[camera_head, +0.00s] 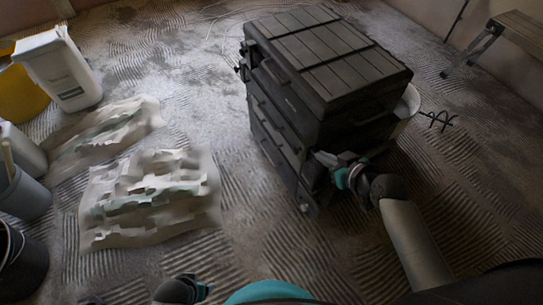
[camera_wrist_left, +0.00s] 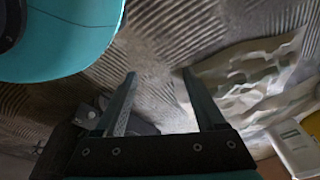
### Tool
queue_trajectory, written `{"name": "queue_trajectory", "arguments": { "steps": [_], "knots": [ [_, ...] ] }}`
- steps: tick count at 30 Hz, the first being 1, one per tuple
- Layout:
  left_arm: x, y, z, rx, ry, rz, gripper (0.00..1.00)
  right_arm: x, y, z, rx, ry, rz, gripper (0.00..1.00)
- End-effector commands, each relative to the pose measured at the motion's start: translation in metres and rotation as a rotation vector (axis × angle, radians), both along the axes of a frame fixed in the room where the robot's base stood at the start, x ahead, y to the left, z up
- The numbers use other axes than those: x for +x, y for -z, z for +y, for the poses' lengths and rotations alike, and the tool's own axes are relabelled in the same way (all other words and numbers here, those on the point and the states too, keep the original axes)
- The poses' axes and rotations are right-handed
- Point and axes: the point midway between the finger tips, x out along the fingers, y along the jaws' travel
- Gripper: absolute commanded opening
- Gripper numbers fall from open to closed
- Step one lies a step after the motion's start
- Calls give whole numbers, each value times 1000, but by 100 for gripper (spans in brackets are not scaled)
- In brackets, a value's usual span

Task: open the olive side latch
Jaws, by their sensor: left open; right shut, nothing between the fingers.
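A dark tool chest (camera_head: 330,60) with a slatted lid and several drawers stands right of centre in the head view. Its lid looks closed. I cannot make out an olive side latch on it; the right gripper and arm cover part of the near lower side. My right gripper (camera_head: 322,160) is shut and empty, close against the chest's near end; I cannot tell whether it touches. My left gripper (camera_wrist_left: 159,73) is open and empty in the left wrist view, with floor beyond its fingers, away from the chest.
Two crumpled pale sheets (camera_head: 150,200) lie on the ridged floor at left. A white canister (camera_head: 62,72) and several buckets (camera_head: 25,195) line the left edge. A white bucket (camera_head: 408,105) stands behind the chest, and a wooden bench (camera_head: 522,30) is at the upper right.

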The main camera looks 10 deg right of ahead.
Motion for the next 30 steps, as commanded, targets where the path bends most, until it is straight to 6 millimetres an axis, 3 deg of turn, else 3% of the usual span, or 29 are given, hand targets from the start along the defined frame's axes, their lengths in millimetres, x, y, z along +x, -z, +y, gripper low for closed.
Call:
{"name": "queue_trajectory", "arguments": {
  "steps": [7,19,30],
  "knots": [
    [3,1,0,0,0,-3,72,4,-9,2,3,-15,-27,0],
    [5,-1,-2,-1,-1,-4,72,7,-5,3,3,-14,-26,0],
    [19,-27,-13,-15,-3,-11,72,32,14,12,4,-13,-26,0]
  ]
}}
